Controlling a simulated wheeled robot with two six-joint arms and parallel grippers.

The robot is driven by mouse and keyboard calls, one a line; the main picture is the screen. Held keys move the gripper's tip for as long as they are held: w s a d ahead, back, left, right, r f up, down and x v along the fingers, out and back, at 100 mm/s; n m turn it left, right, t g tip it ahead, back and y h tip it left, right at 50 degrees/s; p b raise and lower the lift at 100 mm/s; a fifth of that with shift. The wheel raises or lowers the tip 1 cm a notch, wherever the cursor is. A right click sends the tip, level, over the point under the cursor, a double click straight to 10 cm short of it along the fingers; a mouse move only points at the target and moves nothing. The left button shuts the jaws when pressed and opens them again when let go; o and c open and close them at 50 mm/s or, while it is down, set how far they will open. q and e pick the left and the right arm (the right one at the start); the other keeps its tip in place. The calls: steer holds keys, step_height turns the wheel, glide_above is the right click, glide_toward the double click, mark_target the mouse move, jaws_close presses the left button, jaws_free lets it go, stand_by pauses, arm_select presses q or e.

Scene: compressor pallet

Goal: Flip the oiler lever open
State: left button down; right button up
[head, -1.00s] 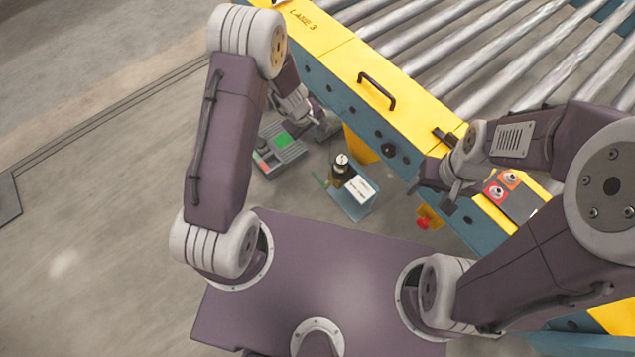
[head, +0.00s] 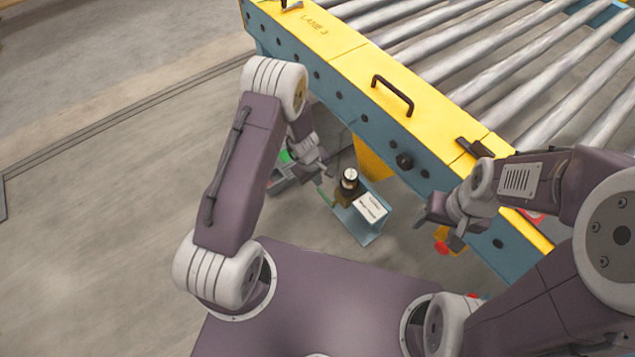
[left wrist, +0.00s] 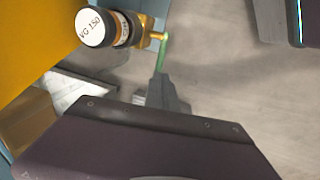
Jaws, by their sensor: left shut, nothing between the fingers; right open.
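The oiler (head: 349,181) stands on a blue-grey bracket with a white label plate (head: 370,207), below the conveyor rail. In the left wrist view its round white cap (left wrist: 93,27) reads "VG 150", above an amber body and brass fitting. A thin green lever (left wrist: 163,52) hangs from the brass fitting; it also shows in the head view (head: 325,195). My left gripper (head: 326,173) is shut and empty beside the lever. In the left wrist view its tips (left wrist: 161,78) overlap the lever's lower end; I cannot tell whether they touch. My right gripper (head: 438,222) is open, right of the oiler.
A grey unit with a green area (head: 285,156) is partly hidden behind my left gripper. A red-and-yellow button (head: 442,246) is near my right gripper.

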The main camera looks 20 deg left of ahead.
mark_target(323, 194)
arm_select(q)
steer(key=f+b, duration=0.1)
steer(key=f, duration=0.2)
steer(key=w+f+b, duration=0.1)
steer(key=f+b, duration=0.1)
steer(key=f, duration=0.1)
steer(key=d+f+b, duration=0.1)
steer(key=f, duration=0.3)
steer(key=shift+w+d, duration=0.1)
steer(key=shift+w, duration=0.2)
